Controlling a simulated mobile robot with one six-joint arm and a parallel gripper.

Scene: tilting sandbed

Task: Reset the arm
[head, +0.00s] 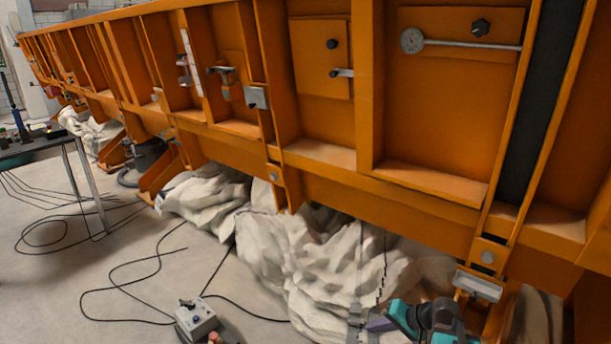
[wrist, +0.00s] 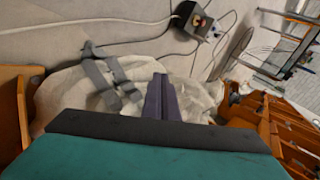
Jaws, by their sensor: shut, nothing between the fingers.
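My gripper (head: 379,324) shows at the bottom right of the head view as a small purple shape beside the teal and dark parts of my arm. It is low, in front of the white crumpled sheeting under the orange sandbed (head: 330,178). In the wrist view my gripper's purple fingers (wrist: 161,84) are together and empty, pointing away over the sheeting and floor. They hold nothing. The sandbed's orange frame also shows at the right of the wrist view (wrist: 262,128). My arm's lower part is cut off by the head view's edge.
White sheeting (head: 320,262) lies bunched under the sandbed. A grey control box (head: 196,320) with cables stands on the floor; it also shows in the wrist view (wrist: 194,20). A table (head: 40,147) stands at left. A dial (head: 412,41) is on the sandbed's side. Floor at lower left is mostly open.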

